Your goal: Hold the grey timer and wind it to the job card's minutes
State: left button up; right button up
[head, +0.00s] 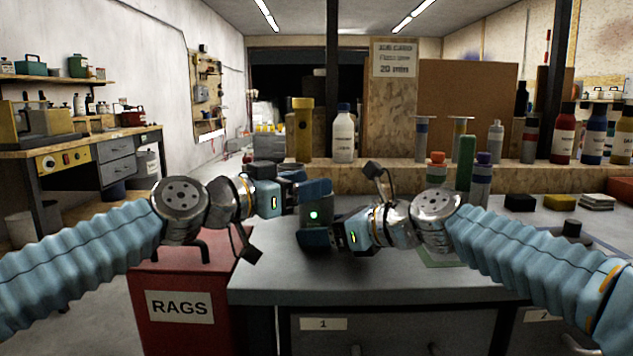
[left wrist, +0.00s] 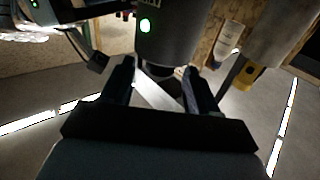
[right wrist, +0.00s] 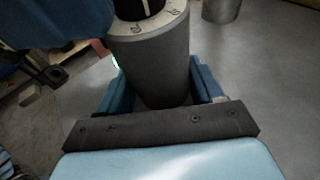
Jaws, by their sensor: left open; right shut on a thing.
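The grey timer (head: 314,216) is a cylinder with a lit green lamp, held upright above the bench. My right gripper (head: 327,234) is shut on its body; the right wrist view shows the grey body (right wrist: 155,62) between the fingers. On top is a pale marked dial with a black knob (right wrist: 137,7) bearing a white line. My left gripper (head: 308,184) is open at the timer's top. In the left wrist view the dark knob (left wrist: 157,72) lies between its parted fingers; contact cannot be told. The job card (head: 394,58) on the back post reads "20 min".
The grey bench (head: 270,270) is clear below the grippers. A ledge behind holds bottles, including a white one (head: 343,135). A green bottle (head: 466,163) stands near my right arm. A red RAGS bin (head: 180,280) is at left. Small blocks (head: 520,203) lie at right.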

pick_arm(q)
jog(key=shift+x, duration=1.4)
jog(key=c, duration=1)
jog(key=shift+o, duration=0.2)
jog(key=m+g+h, duration=0.2)
jog(key=g, duration=0.1)
jog(key=shift+w+m, duration=0.1)
jog(key=shift+m, duration=0.2)
jog(key=shift+m+g+h, duration=0.7)
jog(key=shift+m+g, duration=0.3)
jog(key=shift+g, duration=0.7)
jog(key=o, duration=1)
jog(key=shift+c, duration=0.2)
jog(key=shift+a, duration=0.1)
